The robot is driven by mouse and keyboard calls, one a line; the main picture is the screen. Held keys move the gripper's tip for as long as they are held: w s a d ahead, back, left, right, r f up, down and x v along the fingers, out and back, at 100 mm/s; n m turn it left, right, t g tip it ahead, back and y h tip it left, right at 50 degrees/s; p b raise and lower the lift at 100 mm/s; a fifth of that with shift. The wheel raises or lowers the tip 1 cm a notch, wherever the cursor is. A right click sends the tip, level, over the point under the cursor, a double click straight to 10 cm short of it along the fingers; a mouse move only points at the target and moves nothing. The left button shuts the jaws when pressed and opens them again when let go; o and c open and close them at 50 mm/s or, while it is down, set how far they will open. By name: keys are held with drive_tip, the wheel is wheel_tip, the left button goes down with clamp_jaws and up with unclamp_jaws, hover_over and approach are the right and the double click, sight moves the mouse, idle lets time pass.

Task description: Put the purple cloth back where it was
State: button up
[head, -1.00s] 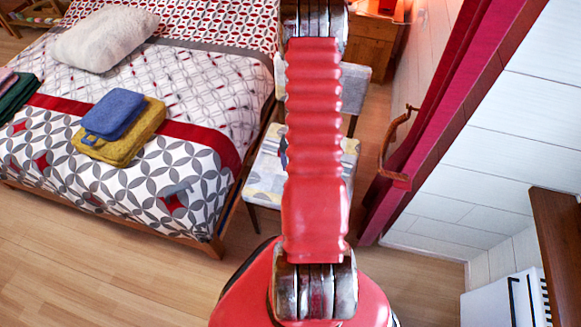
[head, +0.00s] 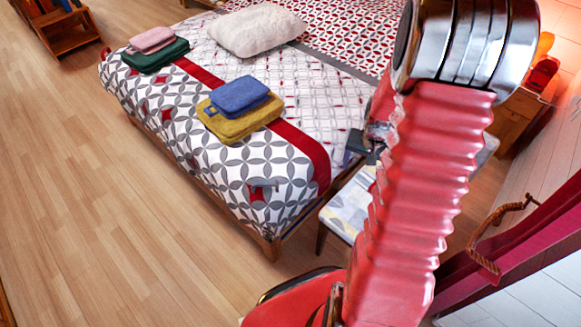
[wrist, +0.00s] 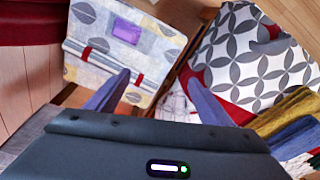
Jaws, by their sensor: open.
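A small flat purple piece (wrist: 127,32) lies on the patterned chair (wrist: 150,55) in the wrist view. It looks like the purple cloth, but it is too small to be sure. It is not visible in the head view, where my arm covers part of the chair (head: 345,212). My gripper (wrist: 157,93) is open, with its two fingers apart and nothing seen between them. In the head view it is mostly hidden behind my arm, near the bed's right edge and above the chair.
On the bed (head: 215,165) a blue towel (head: 238,95) lies on a yellow towel (head: 240,126). A pink towel (head: 152,39) lies on a green towel (head: 155,56). A white pillow (head: 257,30) lies farther back. The wooden floor (head: 90,190) at left is clear.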

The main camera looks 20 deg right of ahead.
drive_tip(key=w+a+r+n+t, duration=0.1)
drive_tip(key=w+a+r+n, duration=0.15)
drive_tip(key=a+r, duration=0.75)
drive_tip(key=s+a+r+n+t, duration=0.1)
drive_tip(key=s+a+r+n, duration=0.2)
drive_tip(key=s+a+r, duration=0.3)
drive_tip(key=s+a+r+n+t+y, duration=0.1)
drive_tip(key=s+a+r+n+t, duration=0.1)
drive_tip(key=s+a+r+n, duration=0.2)
drive_tip(key=s+a+r, duration=0.3)
drive_tip(key=a+r, duration=0.4)
drive_tip(key=a, duration=0.2)
drive_tip(key=shift+s, duration=0.2)
drive_tip(key=shift+c, duration=0.3)
